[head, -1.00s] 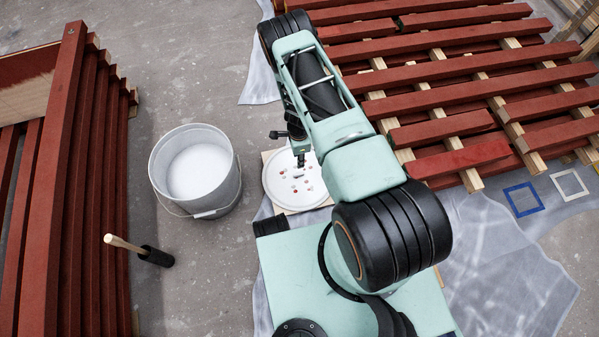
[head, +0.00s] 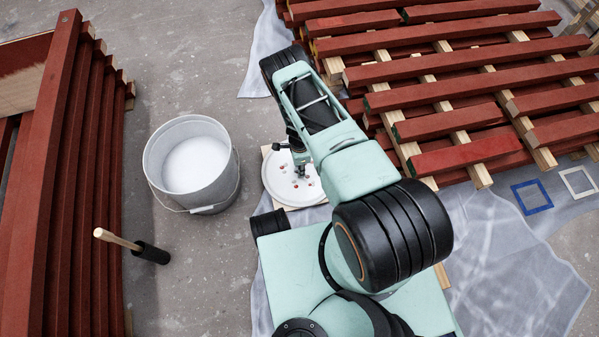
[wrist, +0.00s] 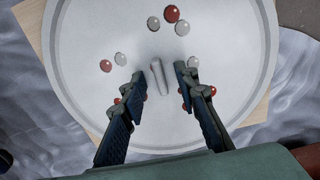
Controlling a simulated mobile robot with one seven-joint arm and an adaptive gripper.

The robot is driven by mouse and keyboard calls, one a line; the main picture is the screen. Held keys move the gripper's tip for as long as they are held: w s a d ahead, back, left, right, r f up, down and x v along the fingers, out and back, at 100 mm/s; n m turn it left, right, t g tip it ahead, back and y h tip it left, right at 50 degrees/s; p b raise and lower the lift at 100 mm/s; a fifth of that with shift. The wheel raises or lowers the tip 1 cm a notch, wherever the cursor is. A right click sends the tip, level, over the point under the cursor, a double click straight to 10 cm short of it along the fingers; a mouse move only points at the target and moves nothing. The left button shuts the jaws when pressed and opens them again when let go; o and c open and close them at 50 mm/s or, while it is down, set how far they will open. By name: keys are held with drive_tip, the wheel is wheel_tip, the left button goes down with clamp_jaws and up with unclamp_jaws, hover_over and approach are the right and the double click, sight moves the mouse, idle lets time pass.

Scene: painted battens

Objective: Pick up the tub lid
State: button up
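The tub lid (head: 273,183) is a round white disc with a raised rim, lying flat on a pale wooden board beside the grey tub (head: 215,188). In the wrist view the lid (wrist: 90,40) fills most of the picture, with red and clear-white drops on it and a short raised grip (wrist: 157,76) near its middle. My gripper (wrist: 159,74) is open, with one fingertip on each side of the grip and a gap on both sides. In the head view my gripper (head: 302,172) is over the lid, and my arm hides some of the lid's right side.
The tub holds white paint or similar. Red battens are stacked at left (head: 62,170) and laid on pale supports (head: 455,85) at right. Blue and white square outlines lie on the sheeting.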

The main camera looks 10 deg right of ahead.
clamp_jaws()
drive_tip(key=shift+r, duration=0.15)
idle(0.4)
